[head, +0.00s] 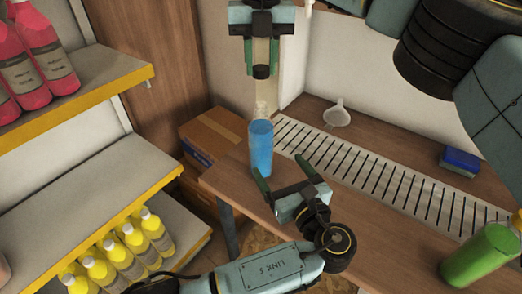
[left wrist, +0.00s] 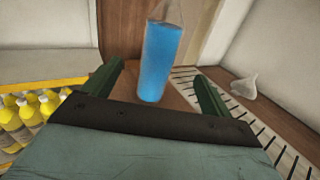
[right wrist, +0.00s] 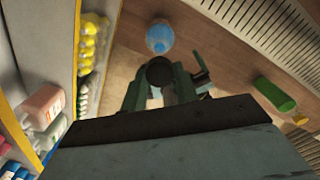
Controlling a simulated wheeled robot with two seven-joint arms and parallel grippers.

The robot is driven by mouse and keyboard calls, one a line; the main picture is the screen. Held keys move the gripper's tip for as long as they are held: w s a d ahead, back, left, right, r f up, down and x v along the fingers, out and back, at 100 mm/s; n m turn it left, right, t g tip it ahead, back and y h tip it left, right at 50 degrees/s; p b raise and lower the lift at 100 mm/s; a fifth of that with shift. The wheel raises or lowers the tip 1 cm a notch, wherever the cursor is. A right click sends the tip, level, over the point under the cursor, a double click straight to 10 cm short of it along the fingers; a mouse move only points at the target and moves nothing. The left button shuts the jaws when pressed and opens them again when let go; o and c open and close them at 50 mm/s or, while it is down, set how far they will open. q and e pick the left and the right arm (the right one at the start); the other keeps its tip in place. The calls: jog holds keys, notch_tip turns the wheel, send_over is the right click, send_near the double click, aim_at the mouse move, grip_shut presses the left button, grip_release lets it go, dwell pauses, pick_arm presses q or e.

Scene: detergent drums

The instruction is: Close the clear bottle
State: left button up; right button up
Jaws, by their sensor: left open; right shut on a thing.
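The clear bottle (head: 261,150), filled with blue liquid, stands upright near the left end of the wooden table, its narrow neck uncapped. My right gripper (head: 261,50) points down above the bottle and is shut on a black cap (head: 261,71). The cap also shows in the right wrist view (right wrist: 159,72), apart from the bottle (right wrist: 159,40). My left gripper (head: 282,172) is open low over the table, its fingers pointing towards the bottle. In the left wrist view the bottle (left wrist: 160,60) appears between the open fingers; I cannot tell if either touches it.
A slotted strip (head: 385,180) runs along the table, with a white funnel (head: 337,115) behind it. A blue box (head: 459,161) and a lying green bottle (head: 480,255) are at the right. Shelves with pink (head: 45,50) and yellow bottles (head: 125,250) stand left. A cardboard box (head: 212,135) is behind the table.

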aim_at(261, 139)
pick_arm(q)
jog(key=x, duration=1.1)
jog(key=shift+w, duration=0.25)
jog(key=c, duration=1.5)
pick_arm(e)
jog(key=shift+w+f, duration=0.1)
jog(key=shift+f, duration=2.4)
jog(key=shift+f, duration=0.1)
jog(key=shift+f, duration=0.8)
jog(key=shift+f, duration=0.55)
